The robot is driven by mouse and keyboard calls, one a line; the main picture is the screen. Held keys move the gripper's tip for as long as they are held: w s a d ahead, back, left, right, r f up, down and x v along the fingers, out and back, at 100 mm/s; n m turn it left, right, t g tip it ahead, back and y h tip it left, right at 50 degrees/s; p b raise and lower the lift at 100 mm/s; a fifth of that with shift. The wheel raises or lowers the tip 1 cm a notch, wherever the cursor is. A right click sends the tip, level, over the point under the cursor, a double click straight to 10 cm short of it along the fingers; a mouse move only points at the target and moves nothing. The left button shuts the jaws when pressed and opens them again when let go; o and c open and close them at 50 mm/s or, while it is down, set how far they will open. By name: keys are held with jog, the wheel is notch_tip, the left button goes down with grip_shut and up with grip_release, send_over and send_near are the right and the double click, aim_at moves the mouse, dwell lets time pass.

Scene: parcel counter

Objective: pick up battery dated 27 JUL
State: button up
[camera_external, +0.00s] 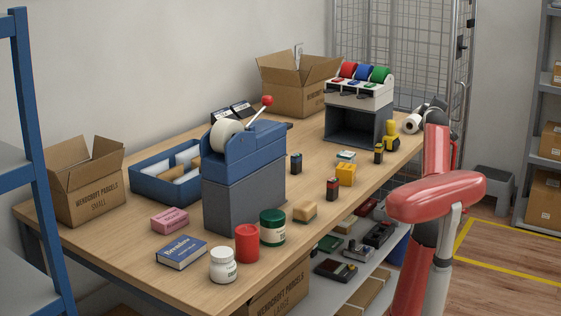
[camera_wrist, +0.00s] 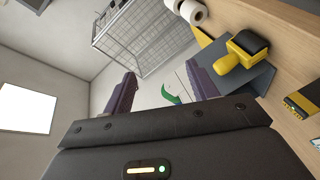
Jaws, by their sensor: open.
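A black and yellow block, probably the same battery, shows at the right edge of the wrist view (camera_wrist: 300,105). My gripper (camera_wrist: 163,82) is open, its two purple fingers apart with no battery between them. It points past the counter's end toward the wire cage; the external view does not show its fingers clearly.
A yellow tool with a black top (camera_wrist: 240,56) and white paper rolls (camera_wrist: 188,10) are near my gripper. A red-levered tape dispenser (camera_external: 240,150) on a grey block and a coloured-roll rack (camera_external: 358,92) stand tall on the counter (camera_external: 130,253). Jars crowd the front edge.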

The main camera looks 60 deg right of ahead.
jog(key=w+a+t+y+p, duration=0.1)
jog(key=w+a+y+p, duration=0.2)
jog(key=w, duration=0.8)
jog(key=g+y+p, duration=0.3)
jog(key=y+p, duration=0.2)
jog(key=y, duration=0.7)
send_near(297, 155)
jog(key=x, duration=0.2)
jog(key=d+x, duration=0.1)
jog(key=x, duration=0.2)
jog(key=b+x, duration=0.1)
jog(key=x, duration=0.1)
jog(key=b+x, duration=0.1)
jog(key=x, duration=0.2)
jog(key=b+x, duration=0.1)
jog(key=x, duration=0.1)
jog(key=shift+w+a+f, duration=0.2)
jog(key=shift+a+f, duration=0.1)
jog(key=shift+a, duration=0.1)
jog(key=shift+c, duration=0.2)
jog(key=c, duration=1.1)
jog(key=shift+o, duration=0.2)
